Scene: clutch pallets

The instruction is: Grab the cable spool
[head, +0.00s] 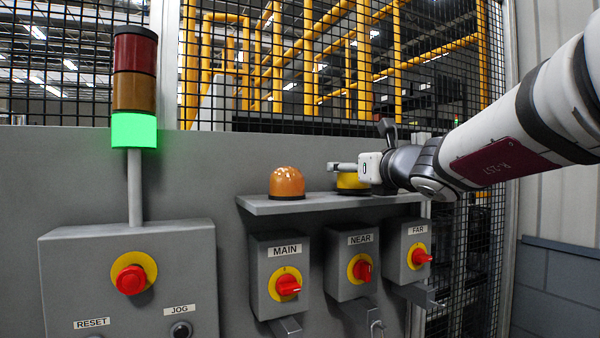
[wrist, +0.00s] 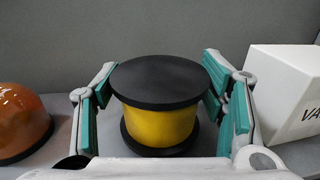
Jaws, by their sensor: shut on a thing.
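The cable spool (wrist: 160,123) is a yellow drum with black end discs, upright between the two fingers in the wrist view. In the head view the spool (head: 350,182) stands at the right part of the grey shelf (head: 318,202), partly hidden by my gripper. My gripper (wrist: 160,105) is shut on the spool, its teal pads at the spool's left and right sides. In the head view my gripper (head: 350,168) reaches in from the right at shelf height. Whether the spool's base still touches the shelf cannot be told.
An orange dome (head: 286,183) sits on the shelf left of the spool. A white lettered box (wrist: 285,92) is close right of my gripper in the wrist view. Switch boxes labelled MAIN (head: 279,278), NEAR and FAR are below the shelf. A stack light (head: 134,90) stands left.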

